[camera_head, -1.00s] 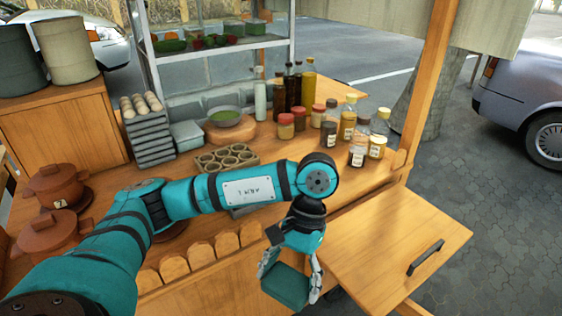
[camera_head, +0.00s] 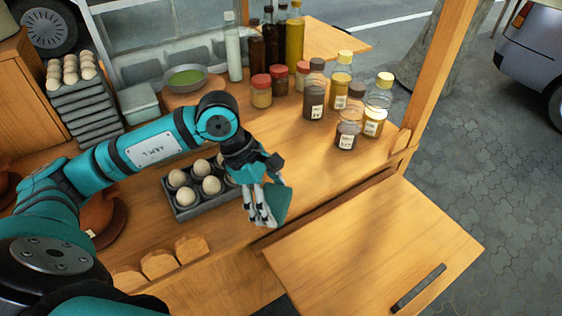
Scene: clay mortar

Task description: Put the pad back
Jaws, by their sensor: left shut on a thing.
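The teal pad (camera_head: 277,204) is in my left gripper (camera_head: 262,208) in the head view. The gripper is shut on it, with its pale fingers pointing down and the pad showing at their right side. Both are over the front part of the wooden counter (camera_head: 310,160), just right of a grey tray of eggs (camera_head: 184,213). I cannot tell whether the pad touches the counter. My right gripper is not in view.
Sauce jars (camera_head: 347,128) and tall bottles (camera_head: 295,42) stand at the counter's back right. A wooden flap (camera_head: 365,250) with a black handle (camera_head: 418,288) lies at the front right. A green-filled bowl (camera_head: 186,78) and an egg stack (camera_head: 80,95) are farther back. Counter right of the gripper is clear.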

